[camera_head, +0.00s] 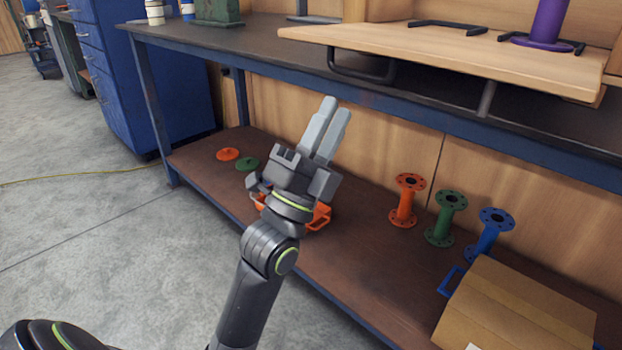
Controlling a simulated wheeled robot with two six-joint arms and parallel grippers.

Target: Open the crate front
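The crate front (450,55) is a light wooden panel. It lies almost flat at the upper right, lowered outward, and juts past the bench's front edge. A dark bar handle (362,76) shows on its underside. My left gripper (338,104) is left of and below the panel, in front of the lower shelf, apart from the panel. Its two grey fingers lie close together and hold nothing. My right gripper is out of view.
On the lower shelf (350,280) stand orange (405,200), green (446,218) and blue (489,235) flanged pipes, beside a cardboard box (515,315). Orange (227,154) and green (248,164) discs lie at left. An orange object (320,217) sits behind my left gripper. Open floor lies left.

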